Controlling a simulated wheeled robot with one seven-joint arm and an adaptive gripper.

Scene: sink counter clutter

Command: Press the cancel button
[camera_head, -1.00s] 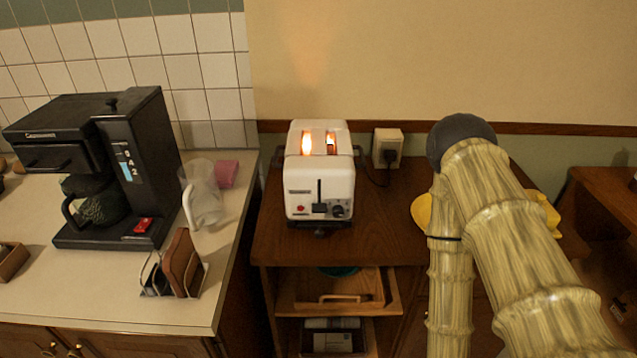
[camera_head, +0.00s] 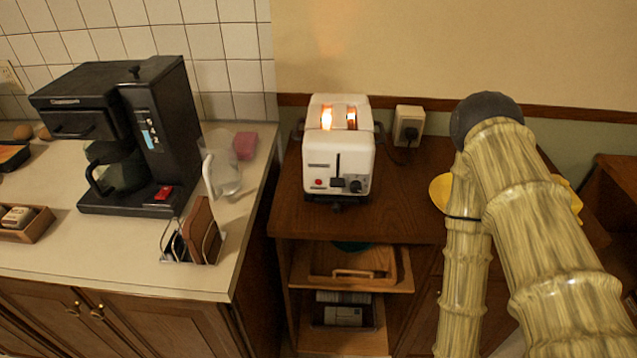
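A white toaster (camera_head: 340,150) stands on the brown wooden cabinet, with its two slots glowing orange. Its front panel faces me. A small red button (camera_head: 319,182) sits at the lower left of that panel, a dark lever (camera_head: 337,183) in the middle, and a dark knob (camera_head: 355,186) at the right. Any lettering is too small to read, so I cannot tell which is labelled cancel. My arm fills the right side of the view, clear of the toaster. My gripper is not in view.
On the left counter are a black coffee maker (camera_head: 165,125), a glass jug (camera_head: 222,172) and a rack holder (camera_head: 200,230).

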